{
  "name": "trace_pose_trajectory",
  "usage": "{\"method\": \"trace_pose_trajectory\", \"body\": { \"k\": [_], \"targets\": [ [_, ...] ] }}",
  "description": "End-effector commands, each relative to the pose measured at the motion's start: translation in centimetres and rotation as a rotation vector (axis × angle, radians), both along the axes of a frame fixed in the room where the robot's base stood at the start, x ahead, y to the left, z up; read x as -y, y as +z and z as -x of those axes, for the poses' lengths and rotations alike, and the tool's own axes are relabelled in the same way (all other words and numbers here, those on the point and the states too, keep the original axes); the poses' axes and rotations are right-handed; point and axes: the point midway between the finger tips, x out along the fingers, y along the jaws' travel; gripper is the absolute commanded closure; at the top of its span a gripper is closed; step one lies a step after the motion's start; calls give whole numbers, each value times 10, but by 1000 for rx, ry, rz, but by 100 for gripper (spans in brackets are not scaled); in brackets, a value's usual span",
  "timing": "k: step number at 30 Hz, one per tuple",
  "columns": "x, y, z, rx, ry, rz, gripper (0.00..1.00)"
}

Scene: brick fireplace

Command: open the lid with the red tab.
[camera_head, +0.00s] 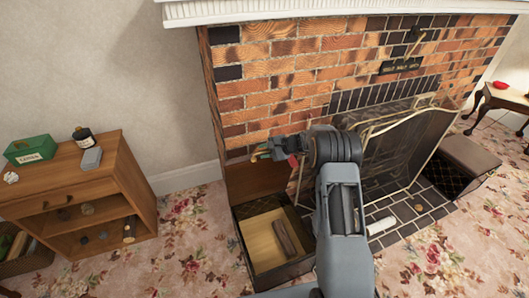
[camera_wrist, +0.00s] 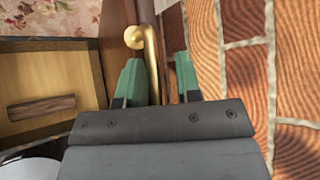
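An open box (camera_head: 247,272) stands on the floor left of my arm in the head view. Its brown lid (camera_head: 250,178) stands upright against the brick wall; the lid's edge also shows in the wrist view (camera_wrist: 117,28). A small red patch (camera_head: 292,161), perhaps the tab, shows beside my gripper (camera_head: 264,153), partly hidden by it. No red tab shows in the wrist view. My gripper has green fingertips (camera_wrist: 158,75), apart, with a curved brass piece (camera_wrist: 152,55) between them. Whether they touch it is unclear. A wooden block (camera_head: 285,238) lies inside the box.
Bricks (camera_wrist: 250,90) are close on the gripper's right in the wrist view. A fire screen (camera_head: 410,140) stands right of my arm. A second box (camera_head: 470,155), its brown top down, is farther right. A wooden cabinet (camera_head: 85,190) stands left, with carpet between.

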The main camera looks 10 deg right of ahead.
Motion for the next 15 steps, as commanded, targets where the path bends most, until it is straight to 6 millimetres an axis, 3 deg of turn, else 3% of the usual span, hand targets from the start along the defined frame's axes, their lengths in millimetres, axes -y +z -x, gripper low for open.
{"method": "trace_pose_trajectory", "body": {
  "k": [10,15],
  "targets": [
    [3,-5,3,-12,-1,4,62],
    [19,5,10,-11,-5,4,62]
  ]
}}
